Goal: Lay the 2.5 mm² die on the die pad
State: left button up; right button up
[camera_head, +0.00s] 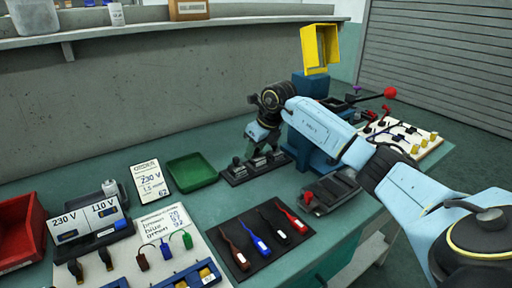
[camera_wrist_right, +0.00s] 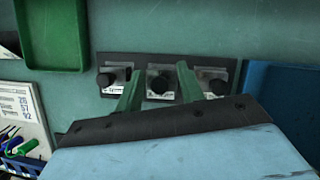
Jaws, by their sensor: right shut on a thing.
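A black die rack (camera_wrist_right: 222,68) holds three grey metal dies with black knobs and small white labels; it also shows in the head view (camera_head: 233,180). The labels are too small to read surely, so I cannot tell which die is 2.5 mm². My right gripper (camera_wrist_right: 159,80) reaches down over the rack, its green fingers on either side of the middle die (camera_wrist_right: 160,82) and shut on it. The die still sits at its place in the rack. The right gripper also shows in the head view (camera_head: 259,143). I cannot surely pick out the die pad. My left gripper is out of view.
A green tray (camera_head: 192,171) lies left of the rack. A dark fixture with a red knob (camera_head: 329,192) stands to the right, before a blue press (camera_head: 310,86) behind my right arm.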

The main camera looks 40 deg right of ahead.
jog(key=shift+f, duration=0.25)
dwell(0.6)
jog(key=o, duration=1.2)
jog(key=shift+o, duration=1)
jog(key=shift+f, duration=0.1)
jog(key=shift+r+p, duration=3.45)
jog(key=shift+r, duration=0.4)
